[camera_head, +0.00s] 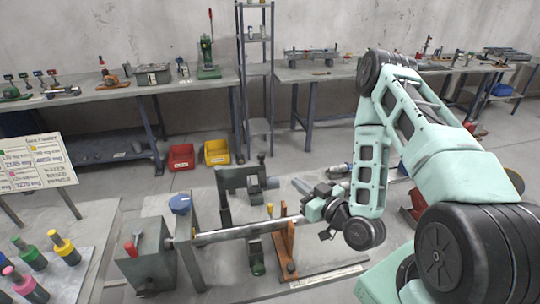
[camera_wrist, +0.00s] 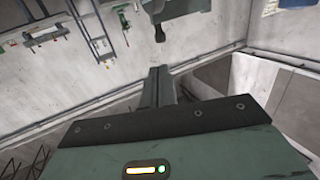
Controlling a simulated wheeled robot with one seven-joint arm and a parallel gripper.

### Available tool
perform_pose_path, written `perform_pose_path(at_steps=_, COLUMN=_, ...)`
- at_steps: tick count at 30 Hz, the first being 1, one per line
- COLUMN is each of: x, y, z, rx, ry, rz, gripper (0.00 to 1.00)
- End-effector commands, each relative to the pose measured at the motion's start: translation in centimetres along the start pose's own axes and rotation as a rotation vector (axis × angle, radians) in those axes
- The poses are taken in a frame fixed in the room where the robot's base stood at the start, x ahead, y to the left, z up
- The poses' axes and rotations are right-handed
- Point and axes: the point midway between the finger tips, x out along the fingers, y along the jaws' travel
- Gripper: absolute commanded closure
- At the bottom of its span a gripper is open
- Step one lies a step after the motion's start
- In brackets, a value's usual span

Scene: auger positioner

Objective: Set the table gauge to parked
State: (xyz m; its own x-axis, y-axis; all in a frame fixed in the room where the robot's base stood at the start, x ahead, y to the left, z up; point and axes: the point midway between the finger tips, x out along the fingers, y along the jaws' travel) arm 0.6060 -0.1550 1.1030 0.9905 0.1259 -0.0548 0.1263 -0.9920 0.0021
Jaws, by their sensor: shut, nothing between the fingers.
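No part in view carries a readable name that marks it as the table gauge, so I cannot tell which it is. The positioner's rod (camera_head: 235,232) runs from a grey-green box (camera_head: 148,262) with a red-handled lever (camera_head: 131,247) towards a brown upright (camera_head: 286,250). A green-grey block (camera_head: 240,180) with a dark lever stands behind the rod.
A sign board (camera_head: 38,165) with small text stands at left, above a table with coloured-top pegs (camera_head: 62,245). Red (camera_head: 181,158) and yellow (camera_head: 217,152) bins sit on the floor behind. A long workbench (camera_head: 120,88) and a shelf rack (camera_head: 257,70) line the wall.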

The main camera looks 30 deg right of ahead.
Motion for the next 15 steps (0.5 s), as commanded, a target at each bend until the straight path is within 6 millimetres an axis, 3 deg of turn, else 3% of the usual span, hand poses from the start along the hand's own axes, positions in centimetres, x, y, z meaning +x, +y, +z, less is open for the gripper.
perform_pose_path(at_steps=15, x=3.7, y=-0.1, z=0.4, rx=-0.006, ry=0.001, rz=-0.009, gripper=1.00)
